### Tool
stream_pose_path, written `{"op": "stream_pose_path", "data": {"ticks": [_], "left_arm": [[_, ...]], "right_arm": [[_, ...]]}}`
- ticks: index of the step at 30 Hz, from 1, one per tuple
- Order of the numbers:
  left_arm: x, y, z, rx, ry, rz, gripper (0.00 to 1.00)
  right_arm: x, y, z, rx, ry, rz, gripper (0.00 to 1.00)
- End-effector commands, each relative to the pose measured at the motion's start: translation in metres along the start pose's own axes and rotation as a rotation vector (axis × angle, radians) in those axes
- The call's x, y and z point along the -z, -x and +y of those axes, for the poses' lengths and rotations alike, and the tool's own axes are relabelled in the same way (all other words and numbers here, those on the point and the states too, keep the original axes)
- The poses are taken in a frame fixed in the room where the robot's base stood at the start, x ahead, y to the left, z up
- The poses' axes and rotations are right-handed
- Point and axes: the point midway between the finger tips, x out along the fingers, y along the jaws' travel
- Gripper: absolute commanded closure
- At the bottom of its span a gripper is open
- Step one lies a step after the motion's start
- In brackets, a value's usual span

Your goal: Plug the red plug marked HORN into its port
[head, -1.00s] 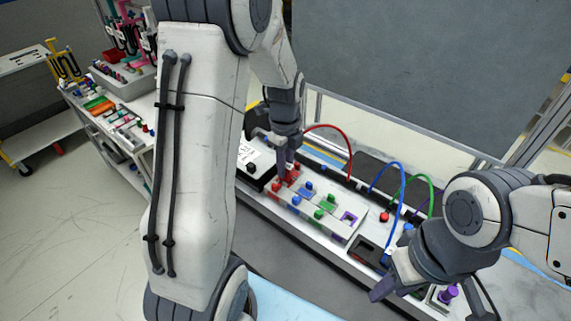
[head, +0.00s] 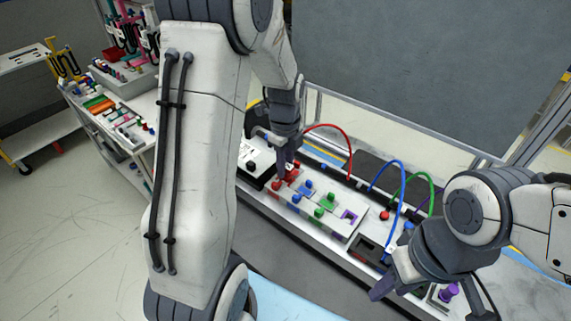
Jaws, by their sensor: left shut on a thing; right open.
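My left gripper (head: 286,168) points down over the left end of a row of coloured ports on the dashboard module. It is shut on the red plug (head: 293,173), which is mostly hidden between the fingers. The plug is at the red port (head: 279,185); I cannot tell how deeply it sits. A red cable (head: 347,152) arches behind the gripper. The HORN marking is not readable here. My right gripper (head: 384,280) is open, low at the right near the front edge of the module.
Blue (head: 307,187), green (head: 327,202) and purple (head: 350,216) ports continue the row to the right. A blue cable (head: 402,182) and a green cable (head: 431,190) arch at the right. A purple knob (head: 448,292) stands beside my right gripper. A side table stands at the left.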

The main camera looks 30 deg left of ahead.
Motion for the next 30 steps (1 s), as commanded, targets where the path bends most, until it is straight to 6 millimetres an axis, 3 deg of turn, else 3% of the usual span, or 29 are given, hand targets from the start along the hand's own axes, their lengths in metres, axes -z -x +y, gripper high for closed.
{"op": "stream_pose_path", "data": {"ticks": [14, 15, 17, 18, 30], "left_arm": [[0.000, -0.013, 0.000, 0.000, 0.000, 0.000, 1.00], [0.000, -0.013, 0.000, 0.000, 0.000, 0.000, 0.66], [0.000, -0.012, 0.000, 0.000, 0.000, 0.000, 0.43], [0.000, -0.012, 0.000, 0.000, 0.000, 0.000, 0.39], [-0.001, -0.004, -0.001, 0.005, 0.000, -0.002, 0.39]], "right_arm": [[-0.001, -0.009, 0.001, 0.000, 0.000, 0.000, 0.57], [-0.001, -0.009, 0.001, 0.000, 0.000, 0.000, 0.57], [0.000, -0.008, 0.001, 0.000, 0.000, 0.000, 0.57], [0.000, -0.008, 0.001, 0.000, 0.000, 0.000, 0.57], [-0.001, -0.011, 0.001, 0.000, 0.000, 0.000, 0.57]]}}
